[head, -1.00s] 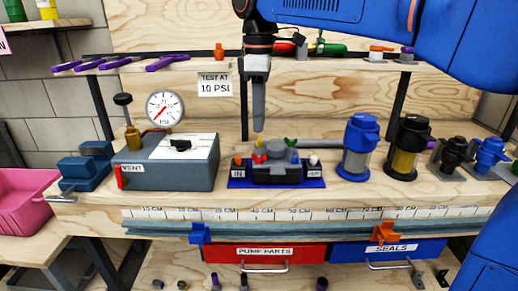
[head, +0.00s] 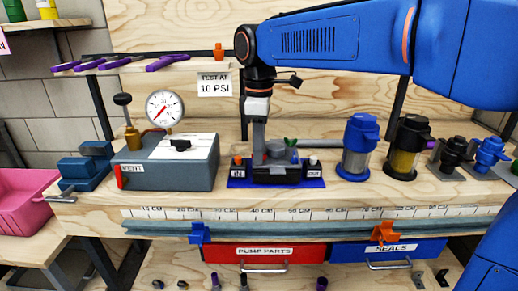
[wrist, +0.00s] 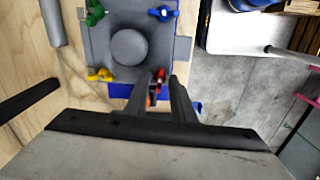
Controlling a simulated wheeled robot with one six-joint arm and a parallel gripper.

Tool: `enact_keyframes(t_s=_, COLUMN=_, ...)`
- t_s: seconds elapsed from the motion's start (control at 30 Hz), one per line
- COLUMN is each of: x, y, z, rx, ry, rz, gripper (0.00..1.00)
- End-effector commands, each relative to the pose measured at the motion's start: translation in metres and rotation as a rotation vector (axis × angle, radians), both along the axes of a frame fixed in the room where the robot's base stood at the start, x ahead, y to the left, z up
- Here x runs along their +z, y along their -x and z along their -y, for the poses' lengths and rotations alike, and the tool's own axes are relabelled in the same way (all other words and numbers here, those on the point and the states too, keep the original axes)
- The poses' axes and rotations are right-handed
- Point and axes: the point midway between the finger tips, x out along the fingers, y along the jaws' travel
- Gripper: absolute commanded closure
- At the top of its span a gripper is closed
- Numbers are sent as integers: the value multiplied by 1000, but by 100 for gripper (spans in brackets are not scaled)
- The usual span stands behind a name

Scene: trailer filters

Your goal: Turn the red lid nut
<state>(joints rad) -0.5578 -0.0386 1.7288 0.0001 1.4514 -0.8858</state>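The pump (head: 276,172) sits on a blue mat (head: 235,184) on the bench. Its grey round-topped lid (wrist: 128,47) has coloured wing nuts at its corners in the wrist view: green (wrist: 96,12), blue (wrist: 163,13), yellow (wrist: 100,74) and red. The red lid nut (wrist: 157,76) lies between the two fingertips of my gripper (wrist: 158,86), with a visible gap between the fingers. In the head view my gripper (head: 259,157) points down at the pump's near left part and hides the red and yellow nuts. The green nut (head: 291,142) shows beside it.
The gauge box (head: 165,165) stands left of the pump, close to the mat. Blue (head: 359,150) and black (head: 408,148) filter housings stand to the right. A grey pipe (head: 325,144) runs behind the pump. A shelf with purple tools (head: 120,63) is above.

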Motion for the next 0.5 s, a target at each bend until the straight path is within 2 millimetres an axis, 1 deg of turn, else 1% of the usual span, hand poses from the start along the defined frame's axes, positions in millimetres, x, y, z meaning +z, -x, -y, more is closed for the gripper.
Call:
enact_keyframes(t_s=0.03, x=0, y=0, z=0, rx=0, ry=0, rz=0, gripper=90)
enact_keyframes(t_s=0.07, x=0, y=0, z=0, rx=0, ry=0, rz=0, gripper=97)
enact_keyframes(t_s=0.1, x=0, y=0, z=0, rx=0, ry=0, rz=0, gripper=100)
enact_keyframes(t_s=0.37, x=0, y=0, z=0, rx=-7, ry=0, rz=0, gripper=100)
enact_keyframes(t_s=0.5, x=0, y=0, z=0, rx=-38, ry=0, rz=0, gripper=100)
